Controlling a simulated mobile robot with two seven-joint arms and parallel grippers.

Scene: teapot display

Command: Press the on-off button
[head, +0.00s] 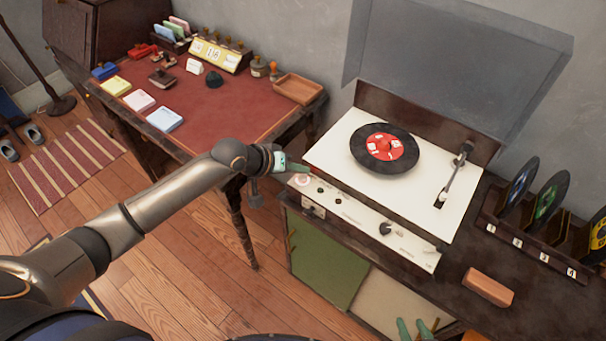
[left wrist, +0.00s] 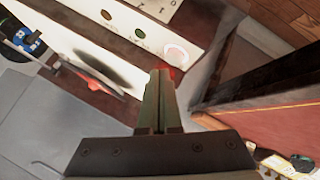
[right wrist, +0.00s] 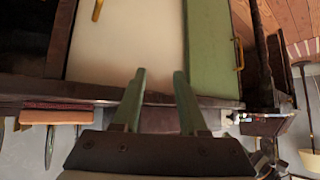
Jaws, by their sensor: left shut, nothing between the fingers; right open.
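The record player (head: 432,178) has a white top, and its pale front panel (head: 360,216) carries small knobs and buttons. A round pale button with a reddish rim (head: 301,180) is at the panel's left end; it also shows in the left wrist view (left wrist: 176,54). My left gripper (head: 309,170) is shut and empty, its tips right by this button. In the left wrist view the fingertips (left wrist: 162,71) end just short of the button's image; I cannot tell whether they touch. My right gripper (head: 417,325) is open and empty, low in front of the cabinet; it also shows in the right wrist view (right wrist: 160,74).
A black record with a red label (head: 384,148) lies on the platter beside the tonearm (head: 455,175). A transparent lid (head: 440,60) stands raised behind. A rack of records (head: 530,225) and a brown block (head: 488,287) are at right. A red-topped desk (head: 225,108) is at left.

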